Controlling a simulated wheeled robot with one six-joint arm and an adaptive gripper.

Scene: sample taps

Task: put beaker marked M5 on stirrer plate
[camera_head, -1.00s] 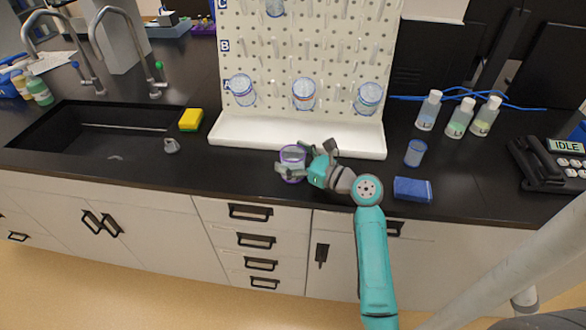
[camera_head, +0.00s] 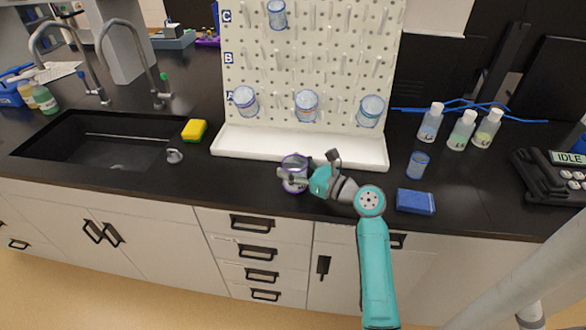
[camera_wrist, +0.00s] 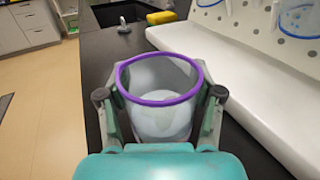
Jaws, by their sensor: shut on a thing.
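My gripper (camera_head: 300,180) is shut on a clear beaker with a purple rim (camera_head: 294,163). In the wrist view the beaker (camera_wrist: 160,103) stands upright between the two fingers, and it looks empty. No marking can be read on it, so I cannot tell whether it is M5. It is over the black counter in front of the white drying rack; I cannot tell whether its base touches the counter. Other beakers hang on the rack pegs, at the left (camera_head: 245,102), middle (camera_head: 306,105) and right (camera_head: 370,111). No stirrer plate is clearly visible.
A pegboard rack (camera_head: 310,60) with a white trough (camera_head: 300,146) stands behind my gripper. To the right are a small blue-rimmed beaker (camera_head: 418,165), a blue box (camera_head: 415,201), several bottles (camera_head: 463,130) and a phone (camera_head: 553,175). A sink (camera_head: 95,150) and yellow sponge (camera_head: 194,130) are left.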

